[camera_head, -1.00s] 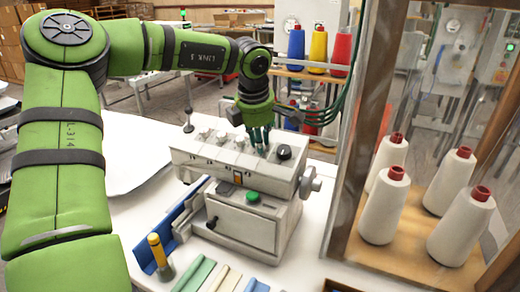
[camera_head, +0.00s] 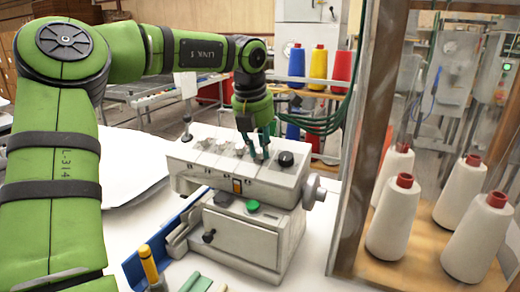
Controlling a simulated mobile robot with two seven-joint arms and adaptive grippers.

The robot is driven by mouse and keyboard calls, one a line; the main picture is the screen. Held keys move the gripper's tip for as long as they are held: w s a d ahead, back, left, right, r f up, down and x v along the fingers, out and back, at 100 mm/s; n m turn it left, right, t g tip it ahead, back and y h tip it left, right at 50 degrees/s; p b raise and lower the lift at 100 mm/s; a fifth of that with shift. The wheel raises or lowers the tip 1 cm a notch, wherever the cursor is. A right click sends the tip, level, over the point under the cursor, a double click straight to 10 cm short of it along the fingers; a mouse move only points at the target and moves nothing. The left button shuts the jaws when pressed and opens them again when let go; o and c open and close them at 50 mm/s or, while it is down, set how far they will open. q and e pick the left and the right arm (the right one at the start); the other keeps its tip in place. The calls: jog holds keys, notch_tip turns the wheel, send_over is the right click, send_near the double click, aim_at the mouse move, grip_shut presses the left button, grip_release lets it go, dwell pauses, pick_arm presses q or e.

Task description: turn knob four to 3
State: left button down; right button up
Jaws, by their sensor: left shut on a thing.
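The white machine (camera_head: 240,195) stands on the white table with a row of small knobs along its sloped top. Several pale knobs (camera_head: 222,147) sit toward the left of the row, and a black dial (camera_head: 286,159) sits at its right end. My left gripper (camera_head: 259,157) reaches down from above onto the row, just left of the black dial. Its fingers are shut on a knob there, which they mostly hide. The knob's number and setting are too small to read. My right gripper is not in view.
A wooden-framed clear panel (camera_head: 350,150) stands right of the machine, with several white thread cones (camera_head: 393,215) behind it. A yellow-topped tool (camera_head: 149,264) and a blue strip (camera_head: 150,250) lie in front. Colored spools (camera_head: 318,68) stand behind.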

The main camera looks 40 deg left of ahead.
pick_arm(q)
jog(key=shift+s+f, duration=0.2)
jog(key=shift+f, duration=0.2)
jog(key=c, duration=1.1)
grip_release()
jog(key=shift+r, duration=0.15)
jog(key=shift+w, duration=0.1)
jog(key=shift+r, duration=0.3)
jog(key=v, duration=1.1)
jog(key=shift+r, duration=0.2)
